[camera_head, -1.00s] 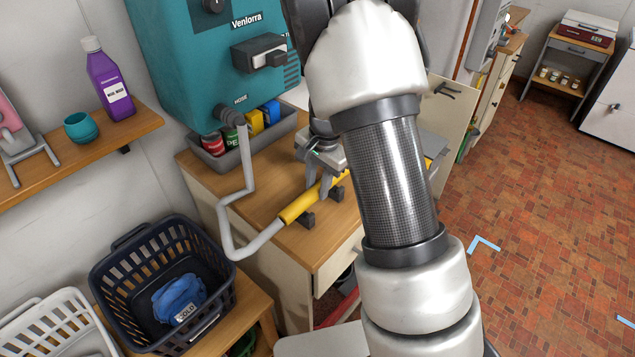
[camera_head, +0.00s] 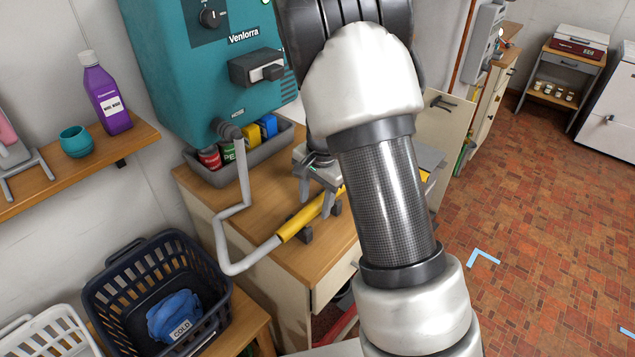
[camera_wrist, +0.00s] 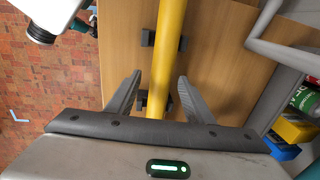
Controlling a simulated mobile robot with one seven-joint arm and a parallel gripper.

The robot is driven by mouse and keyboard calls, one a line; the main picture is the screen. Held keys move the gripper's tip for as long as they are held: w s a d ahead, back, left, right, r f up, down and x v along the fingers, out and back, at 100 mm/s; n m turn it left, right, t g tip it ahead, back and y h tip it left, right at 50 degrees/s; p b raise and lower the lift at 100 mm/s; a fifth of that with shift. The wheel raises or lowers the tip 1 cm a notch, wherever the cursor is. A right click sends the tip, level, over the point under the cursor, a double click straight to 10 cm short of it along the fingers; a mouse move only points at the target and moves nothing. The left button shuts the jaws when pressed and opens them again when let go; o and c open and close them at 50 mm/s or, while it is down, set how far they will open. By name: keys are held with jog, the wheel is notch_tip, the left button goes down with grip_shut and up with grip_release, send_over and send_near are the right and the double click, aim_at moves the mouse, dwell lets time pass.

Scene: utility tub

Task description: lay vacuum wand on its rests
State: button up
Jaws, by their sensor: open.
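The yellow vacuum wand (camera_head: 309,216) lies on the wooden counter, with its grey hose running from its near end to the teal wall unit. In the wrist view the wand (camera_wrist: 166,60) runs straight between black rest blocks (camera_wrist: 148,38) and appears to sit in them. A rest block (camera_head: 303,237) also shows in the head view. My gripper (camera_head: 318,197) is just above the wand. In the wrist view my gripper (camera_wrist: 158,85) has its fingers apart, one on each side of the wand and clear of it. The wand's far end is hidden by my arm.
A grey bin (camera_head: 215,172) with cans and boxes stands behind, under the teal unit (camera_head: 205,75). A dark basket (camera_head: 120,300) is at lower left.

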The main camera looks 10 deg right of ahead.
notch_tip(320, 180, up, 17)
jog(key=s+d, duration=0.1)
jog(key=s, duration=0.1)
jog(key=s+r+n+t, duration=0.1)
jog(key=s+r+n, duration=0.2)
jog(key=s, duration=0.4)
jog(key=s+r+n+t+p, duration=0.1)
jog(key=s+r+n+t, duration=0.1)
jog(key=s, duration=0.6)
jog(key=s+a+r+n+t+p, duration=0.1)
jog(key=s+r+n, duration=0.4)
jog(key=s, duration=0.2)
jog(key=shift+s+n+h, duration=0.35)
jog(key=shift+n+h, duration=0.05)
jog(key=shift+a, duration=0.1)
